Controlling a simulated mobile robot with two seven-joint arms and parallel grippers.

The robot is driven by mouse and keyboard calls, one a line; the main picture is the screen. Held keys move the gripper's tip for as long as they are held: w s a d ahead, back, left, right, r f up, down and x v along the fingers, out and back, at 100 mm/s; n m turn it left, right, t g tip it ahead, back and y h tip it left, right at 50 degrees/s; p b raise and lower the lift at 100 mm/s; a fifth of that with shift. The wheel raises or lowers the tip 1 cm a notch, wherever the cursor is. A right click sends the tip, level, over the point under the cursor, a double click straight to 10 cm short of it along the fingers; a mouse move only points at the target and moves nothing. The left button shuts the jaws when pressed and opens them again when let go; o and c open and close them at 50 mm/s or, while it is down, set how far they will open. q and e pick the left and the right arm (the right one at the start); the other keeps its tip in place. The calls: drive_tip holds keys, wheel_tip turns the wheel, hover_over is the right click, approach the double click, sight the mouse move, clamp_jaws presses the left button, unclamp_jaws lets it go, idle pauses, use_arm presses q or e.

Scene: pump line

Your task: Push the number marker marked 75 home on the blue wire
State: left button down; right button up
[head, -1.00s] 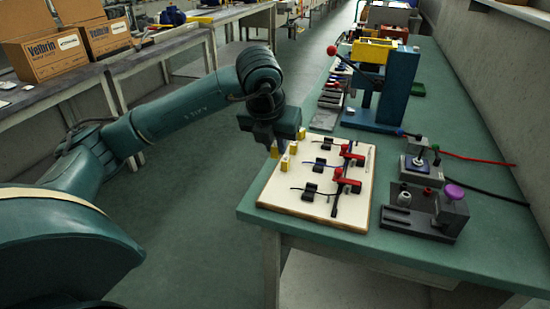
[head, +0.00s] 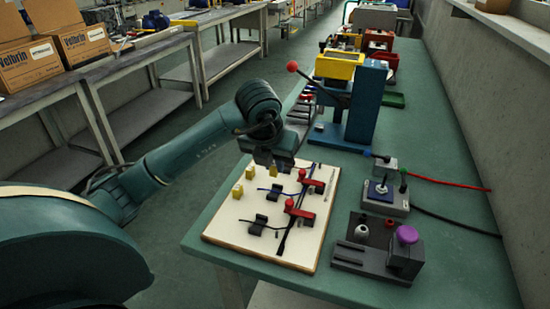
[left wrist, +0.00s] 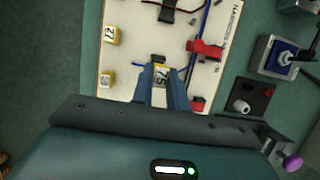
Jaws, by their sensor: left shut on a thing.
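My left gripper (head: 272,166) is low over the white board (head: 230,238). In the left wrist view its fingers (left wrist: 165,82) are shut on a yellow marker (left wrist: 162,76) with dark figures that look like 75. In the head view this marker is mostly hidden by the gripper. The blue wire (left wrist: 182,69) shows just right of the held marker, near a black clip (left wrist: 158,58). Whether the marker is around the wire or only beside it, I cannot tell. Two other yellow markers, (head: 250,172) and (head: 237,191), stand on the board. My right gripper is not in view.
Red clamps (head: 299,213) and black clips (head: 257,224) with wires stand on the board. A blue press (head: 363,105) with a red-knobbed lever stands behind. To the right are a grey block with a purple knob (head: 407,234) and cabled boxes. The green table (head: 450,265) is clear at front right.

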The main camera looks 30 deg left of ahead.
sight(273, 175)
use_arm(q)
wheel_tip(273, 175, down, 2)
drive_tip(key=shift+f+b, duration=0.1)
drive_tip(key=shift+b, duration=0.45)
drive_tip(key=shift+f+b, duration=0.7)
drive_tip(key=shift+f, duration=0.4)
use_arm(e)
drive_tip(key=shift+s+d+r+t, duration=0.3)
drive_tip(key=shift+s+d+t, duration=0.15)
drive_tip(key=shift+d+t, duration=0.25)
use_arm(q)
drive_tip(key=shift+f+b, duration=0.2)
drive_tip(key=shift+b, duration=0.25)
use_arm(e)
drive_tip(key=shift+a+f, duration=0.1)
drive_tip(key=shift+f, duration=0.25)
